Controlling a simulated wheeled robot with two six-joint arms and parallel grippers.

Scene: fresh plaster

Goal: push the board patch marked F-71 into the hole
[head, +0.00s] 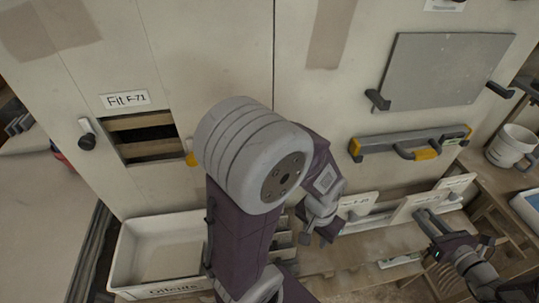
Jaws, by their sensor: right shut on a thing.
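The hole (150,142) is a dark rectangle in the plastered wall at left, with wooden laths behind it and a "Fit F-71" label (125,99) above it. Pale board patches with small labels stand in a low row at right, one of them a patch (357,201) beside my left gripper. My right gripper (432,222) is at lower right, shut on a pale board patch (407,208) in that row; its mark is not readable. My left gripper (312,236) hangs at centre, left of the patches; its fingers are too unclear to judge.
My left arm covers the middle of the wall. A white "Offcuts" bin (124,262) stands below the hole. A grey board (445,70) on hooks and a long grey tool (408,143) hang at right. A mug (510,146) stands at far right.

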